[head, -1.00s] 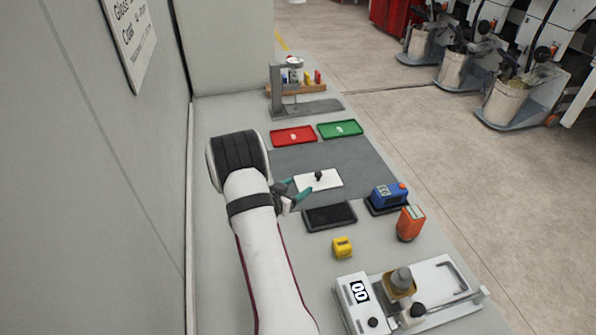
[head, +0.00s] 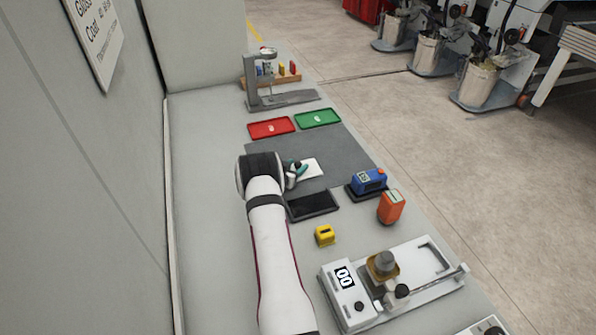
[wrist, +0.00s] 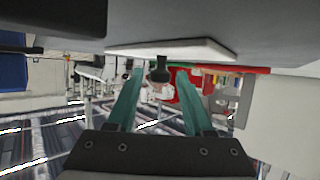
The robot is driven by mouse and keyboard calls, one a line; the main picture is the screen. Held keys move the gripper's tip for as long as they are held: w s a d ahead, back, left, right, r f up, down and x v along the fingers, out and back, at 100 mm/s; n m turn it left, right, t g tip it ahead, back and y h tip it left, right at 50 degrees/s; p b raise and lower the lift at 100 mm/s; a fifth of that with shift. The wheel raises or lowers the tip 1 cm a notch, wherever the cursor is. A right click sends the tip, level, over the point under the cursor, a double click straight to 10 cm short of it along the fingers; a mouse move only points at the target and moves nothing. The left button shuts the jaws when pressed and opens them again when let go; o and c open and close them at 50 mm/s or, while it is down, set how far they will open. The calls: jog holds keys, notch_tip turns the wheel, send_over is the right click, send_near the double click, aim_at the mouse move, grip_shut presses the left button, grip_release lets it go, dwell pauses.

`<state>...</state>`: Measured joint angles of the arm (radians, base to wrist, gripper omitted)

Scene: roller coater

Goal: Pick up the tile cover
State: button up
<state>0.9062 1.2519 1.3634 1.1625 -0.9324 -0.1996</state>
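The tile cover (head: 313,169) is a thin white plate with a dark knob, lying on the grey mat. In the wrist view, which looks inverted, the plate (wrist: 180,48) shows at the top and its knob (wrist: 159,69) points down from it. My gripper (head: 299,173) is at the plate's left part in the head view and hides part of it. In the wrist view my gripper (wrist: 160,74) has two green fingers apart, one on each side of the knob, with gaps visible. It holds nothing.
A grey mat (head: 330,145) lies under the plate. Red (head: 270,128) and green (head: 318,119) trays sit behind. A black tray (head: 313,204), blue device (head: 369,181), orange device (head: 390,207) and yellow block (head: 325,235) are nearer. The left bench area is clear.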

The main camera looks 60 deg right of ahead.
grip_shut()
jog(key=shift+r, duration=0.1)
